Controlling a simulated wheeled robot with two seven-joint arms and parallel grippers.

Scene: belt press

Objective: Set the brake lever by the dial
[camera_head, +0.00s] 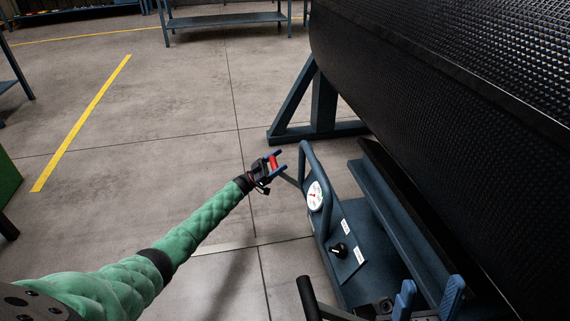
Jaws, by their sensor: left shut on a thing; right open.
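The brake lever (290,181) is a thin grey rod with a red grip (273,162), sticking out left from the blue press frame. My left gripper (276,162) is shut on the red grip, its blue fingers on either side. The white round dial (315,196) with a red mark or needle is on the blue panel just right of the lever; its reading is too small to tell. My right gripper (430,298) is at the bottom right edge, its two blue fingers apart and empty.
A black knob (339,250) and small white labels sit on the panel (345,262). A black-gripped handle (308,298) stands at the bottom. A blue tube rail (309,158) rises beside the dial. A large black textured roll (450,110) fills the right.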

